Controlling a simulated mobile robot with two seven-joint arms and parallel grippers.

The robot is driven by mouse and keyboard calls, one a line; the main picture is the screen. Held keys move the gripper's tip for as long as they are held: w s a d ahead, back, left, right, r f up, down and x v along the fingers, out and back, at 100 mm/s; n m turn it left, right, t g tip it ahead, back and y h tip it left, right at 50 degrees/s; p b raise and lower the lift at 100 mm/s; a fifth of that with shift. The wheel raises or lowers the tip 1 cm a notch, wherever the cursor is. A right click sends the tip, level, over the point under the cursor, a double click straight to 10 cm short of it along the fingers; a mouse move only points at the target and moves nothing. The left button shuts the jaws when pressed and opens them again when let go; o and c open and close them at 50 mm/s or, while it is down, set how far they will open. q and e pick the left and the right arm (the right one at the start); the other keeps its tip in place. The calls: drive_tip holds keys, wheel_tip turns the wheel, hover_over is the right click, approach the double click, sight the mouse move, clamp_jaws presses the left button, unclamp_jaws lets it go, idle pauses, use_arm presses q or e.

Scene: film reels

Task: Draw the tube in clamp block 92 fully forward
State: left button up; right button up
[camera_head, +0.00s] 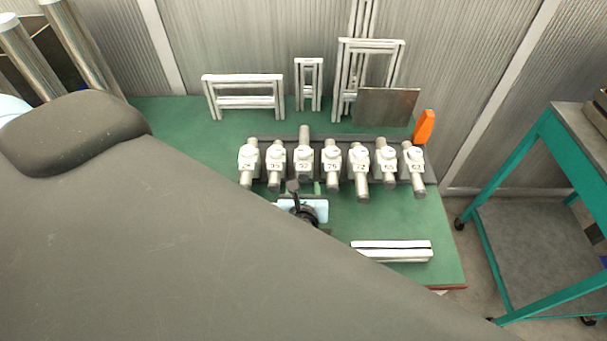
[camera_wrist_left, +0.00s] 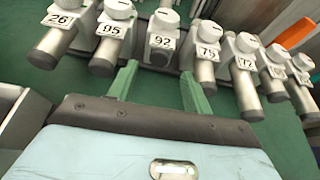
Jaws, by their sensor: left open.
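Clamp block 92 (camera_head: 303,166) is a white block, third from the left in a row of similar numbered blocks. Its grey tube (camera_head: 304,134) sticks out far behind the block in the head view. In the left wrist view, block 92 (camera_wrist_left: 162,41) is at the top centre and only a short stub of its tube (camera_wrist_left: 157,57) shows in front. My left gripper (camera_wrist_left: 159,76) has green fingers, open and empty, one to each side of and just in front of that stub. In the head view my left gripper (camera_head: 305,187) is in front of block 92, partly hidden.
Neighbouring tubes (camera_head: 362,188) stick out forward by differing lengths, close on both sides. A white bar (camera_head: 391,250) lies on the green table (camera_head: 437,225) at front right. White frames (camera_head: 243,97), a metal plate (camera_head: 385,106) and an orange object (camera_head: 424,127) stand behind the row.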

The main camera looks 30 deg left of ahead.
sight(304, 176)
use_arm(q)
drive_tip(key=x, duration=0.6)
drive_tip(key=shift+w+a+f, duration=0.15)
drive_tip(key=shift+w+a, duration=0.05)
drive_tip(key=shift+w, duration=0.05)
drive_tip(key=shift+c, duration=0.3)
clamp_jaws()
